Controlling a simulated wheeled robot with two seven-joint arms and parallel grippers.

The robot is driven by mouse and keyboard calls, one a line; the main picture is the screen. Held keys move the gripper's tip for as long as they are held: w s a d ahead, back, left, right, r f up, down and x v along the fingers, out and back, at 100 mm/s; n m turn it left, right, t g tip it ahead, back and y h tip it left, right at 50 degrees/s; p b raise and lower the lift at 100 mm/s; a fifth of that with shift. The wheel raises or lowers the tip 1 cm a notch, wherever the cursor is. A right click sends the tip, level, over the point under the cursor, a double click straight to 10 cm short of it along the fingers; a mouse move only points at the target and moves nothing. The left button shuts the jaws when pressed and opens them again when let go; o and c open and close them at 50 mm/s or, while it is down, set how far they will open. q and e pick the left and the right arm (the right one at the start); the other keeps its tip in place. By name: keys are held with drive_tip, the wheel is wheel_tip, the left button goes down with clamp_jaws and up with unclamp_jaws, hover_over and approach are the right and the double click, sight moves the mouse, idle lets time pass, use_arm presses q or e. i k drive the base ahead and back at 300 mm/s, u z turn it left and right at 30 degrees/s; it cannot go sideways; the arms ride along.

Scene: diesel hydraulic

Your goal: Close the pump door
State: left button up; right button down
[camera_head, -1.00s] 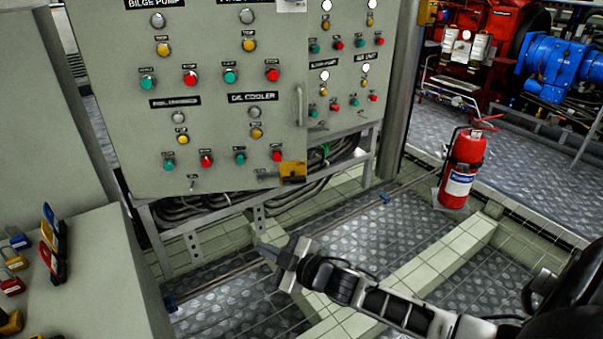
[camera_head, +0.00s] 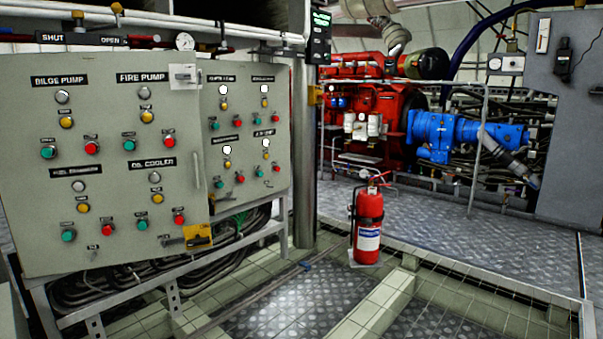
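The grey pump panel door (camera_head: 105,185) fills the left of the head view. It carries BILGE PUMP, FIRE PUMP and OIL COOLER labels with lamps and red and green buttons. A slim upright handle (camera_head: 197,170) is near its right edge, and a yellow tag-like piece with a dark latch (camera_head: 197,236) is at its lower right corner. The door's right edge stands forward of the neighbouring panel (camera_head: 245,135); I cannot tell whether it is ajar. Neither of my grippers shows now.
A red fire extinguisher (camera_head: 368,225) stands on the floor right of the cabinet, beyond a grey post (camera_head: 304,150). Red and blue machinery (camera_head: 440,135) is behind a railing. Cables hang below the panels. The metal floor (camera_head: 300,300) in front is mostly clear.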

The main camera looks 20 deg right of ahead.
sight(65, 103)
drive_tip(key=z, duration=0.6)
drive_tip(key=i, duration=1.65)
drive_tip(key=u, duration=0.8)
